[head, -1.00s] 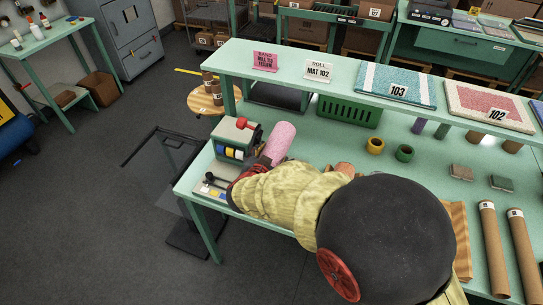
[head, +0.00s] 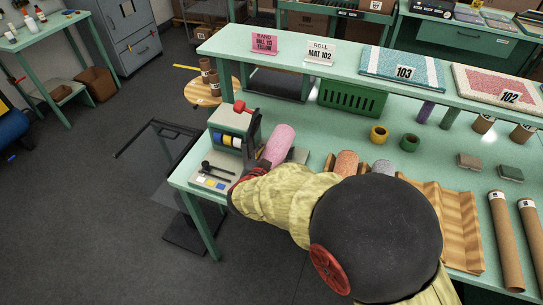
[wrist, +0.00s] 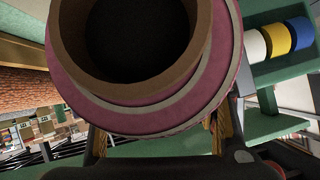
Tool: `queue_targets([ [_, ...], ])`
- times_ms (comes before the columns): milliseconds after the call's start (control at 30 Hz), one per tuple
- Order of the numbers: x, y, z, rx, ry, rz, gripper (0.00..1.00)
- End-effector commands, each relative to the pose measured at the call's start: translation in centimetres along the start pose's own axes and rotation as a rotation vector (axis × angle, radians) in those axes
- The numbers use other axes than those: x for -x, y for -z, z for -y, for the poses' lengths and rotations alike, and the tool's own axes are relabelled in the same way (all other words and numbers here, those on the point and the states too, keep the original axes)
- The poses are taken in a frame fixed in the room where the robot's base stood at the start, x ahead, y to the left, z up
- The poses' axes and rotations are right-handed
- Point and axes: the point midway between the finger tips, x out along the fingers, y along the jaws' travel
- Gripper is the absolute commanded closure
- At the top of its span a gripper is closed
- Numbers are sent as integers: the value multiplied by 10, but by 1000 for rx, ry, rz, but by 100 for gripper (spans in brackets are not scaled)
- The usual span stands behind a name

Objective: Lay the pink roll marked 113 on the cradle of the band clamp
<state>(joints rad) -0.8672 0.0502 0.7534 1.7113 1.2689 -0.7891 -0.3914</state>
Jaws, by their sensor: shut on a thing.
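The pink roll (head: 281,143) is held tilted above the left end of the green bench. Its brown core and pink layered edge (wrist: 215,95) fill the top of the wrist view. No number is readable on it. My gripper (head: 264,163) is shut on the roll, its fingers mostly hidden by my arm and the roll. The band clamp (head: 228,118), a grey-green machine with a red knob and white, yellow and blue band spools, stands just left of the roll. A grey piece (head: 298,155) shows behind the roll; I cannot tell whether it is the cradle. Contact is unclear.
Rolls (head: 346,163) lie on a wavy orange rack (head: 430,215) to the right. Yellow (head: 378,134) and green (head: 410,142) tape rings stand beyond. A raised shelf (head: 340,62) overhangs the back.

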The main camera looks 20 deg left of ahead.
Motion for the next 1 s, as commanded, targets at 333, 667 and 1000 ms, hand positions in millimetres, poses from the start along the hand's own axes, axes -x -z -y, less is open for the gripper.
queue_targets([
  [333,-5,-10,-2,-1,1,-1,74],
  [667,-5,-10,-2,0,1,-1,31],
  [1000,-5,-10,-3,0,0,0,20],
])
